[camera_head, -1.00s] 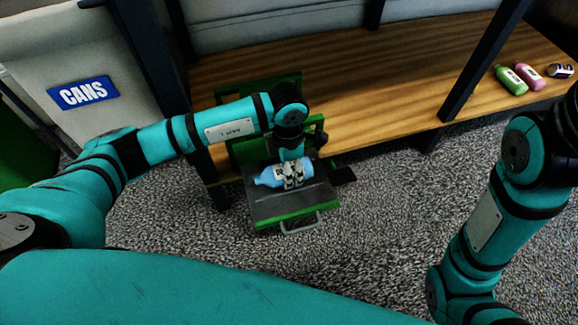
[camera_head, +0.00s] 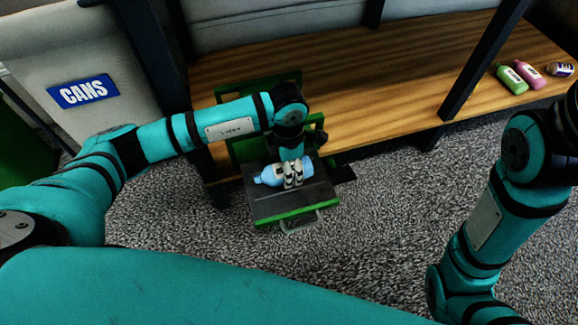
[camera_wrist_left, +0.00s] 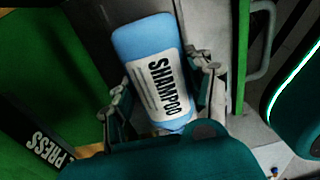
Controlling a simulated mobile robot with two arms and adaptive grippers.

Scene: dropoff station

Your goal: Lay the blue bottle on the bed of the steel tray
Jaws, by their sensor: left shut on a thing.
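The blue bottle (camera_head: 270,176) lies on its side at the steel tray (camera_head: 290,205), within the tray's outline; I cannot tell whether it touches the bed. My left gripper (camera_head: 292,180) reaches down from above and is shut around the bottle's middle. In the left wrist view the bottle (camera_wrist_left: 143,38) shows a white SHAMPOO label between the two fingers (camera_wrist_left: 160,92). The tray has a green front edge and a metal handle. My right arm is at the right of the head view, but its gripper is out of the picture.
A wooden bench (camera_head: 390,80) runs behind the tray. A green bottle (camera_head: 512,79), a pink bottle (camera_head: 529,74) and a can (camera_head: 560,69) lie at its right end. A white bin with a CANS sign (camera_head: 83,91) stands at the left. The carpet (camera_head: 385,230) in front is clear.

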